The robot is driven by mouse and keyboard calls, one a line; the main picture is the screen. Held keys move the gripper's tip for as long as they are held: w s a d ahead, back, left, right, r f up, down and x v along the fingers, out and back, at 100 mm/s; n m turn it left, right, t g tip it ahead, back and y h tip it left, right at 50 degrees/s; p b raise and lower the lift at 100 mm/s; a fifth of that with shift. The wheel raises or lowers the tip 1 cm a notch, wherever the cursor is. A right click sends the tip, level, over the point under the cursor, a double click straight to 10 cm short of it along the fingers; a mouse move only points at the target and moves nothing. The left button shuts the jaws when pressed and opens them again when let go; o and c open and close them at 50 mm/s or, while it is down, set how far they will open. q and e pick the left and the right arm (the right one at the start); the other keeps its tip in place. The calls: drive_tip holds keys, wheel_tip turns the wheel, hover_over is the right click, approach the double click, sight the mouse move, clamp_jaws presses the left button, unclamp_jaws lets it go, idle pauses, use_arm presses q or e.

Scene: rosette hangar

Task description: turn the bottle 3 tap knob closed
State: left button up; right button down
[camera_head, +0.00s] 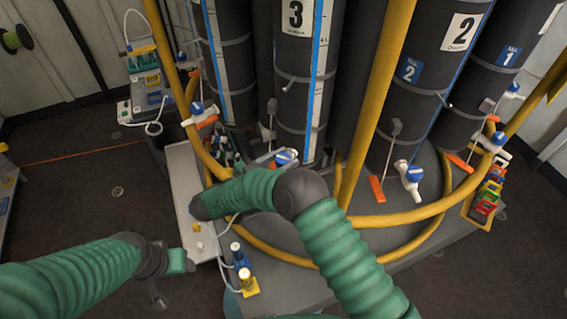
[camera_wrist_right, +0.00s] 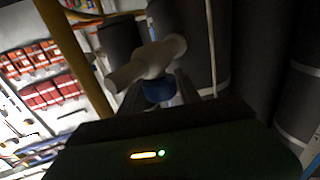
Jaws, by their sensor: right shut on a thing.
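Bottle 3 (camera_head: 294,60) is a tall dark cylinder with a white "3" label, at the top middle of the head view. Its white tap with a blue knob (camera_head: 285,156) shows low on its front, just above my right arm. In the right wrist view the white tap body (camera_wrist_right: 150,60) is close, and its blue knob (camera_wrist_right: 158,93) sits between the two fingers of my right gripper (camera_wrist_right: 160,88), which is shut on it. In the head view my right arm hides most of that gripper. My left arm is at the lower left; its fingers are not clear.
Bottle 2 (camera_head: 420,75) stands to the right with its own blue-knobbed tap (camera_head: 411,175). Yellow pipes (camera_head: 378,90) run upright and curve around the base. A pale tray (camera_head: 183,190) and small blue and yellow fittings (camera_head: 245,275) lie left of the base. Dark floor at left is open.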

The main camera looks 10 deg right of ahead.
drive_tip(key=shift+f+m+g, duration=0.1)
drive_tip(key=shift+m+g, duration=0.3)
drive_tip(key=shift+g, duration=0.1)
drive_tip(key=shift+b, duration=0.3)
drive_tip(key=c, duration=1.3)
unclamp_jaws()
drive_tip(key=o, duration=0.4)
drive_tip(key=shift+w+a+h, duration=0.1)
drive_tip(key=shift+h, duration=0.2)
drive_tip(key=shift+o, duration=0.2)
